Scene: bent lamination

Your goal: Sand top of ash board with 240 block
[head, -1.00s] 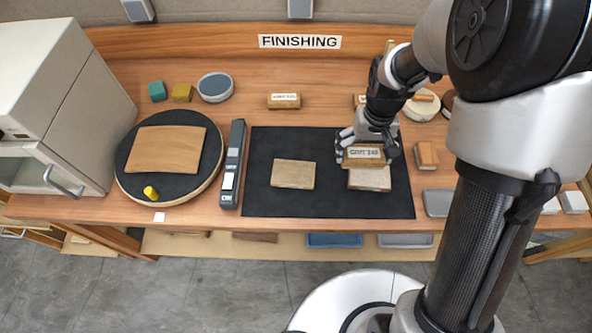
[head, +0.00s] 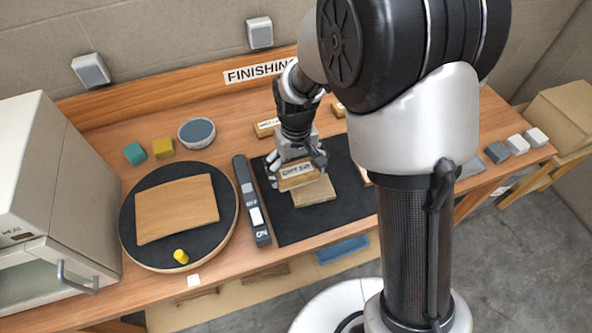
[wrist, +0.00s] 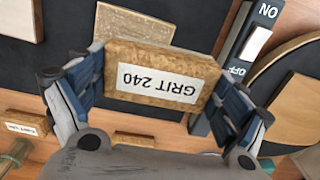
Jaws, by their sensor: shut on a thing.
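My gripper (head: 297,172) is shut on a tan sanding block (wrist: 160,78) labelled GRIT 240. The label reads upside down in the wrist view. In the head view the block (head: 298,176) is over the left of two boards on the black mat. This tan board (head: 318,192) is partly hidden by the block; its edge shows behind the block in the wrist view (wrist: 135,24). I cannot tell whether block and board touch. The second board (wrist: 18,18), paler, lies on the mat too; my arm mostly hides it in the head view. Neither board shows a name.
An on/off switch box (head: 251,202) lies along the mat's left edge. Left of it is a black turntable (head: 222,225) with a curved wood panel (head: 177,209) and a yellow knob (head: 181,255). A white cabinet (head: 60,190) stands far left. Another labelled block (head: 266,128) sits behind.

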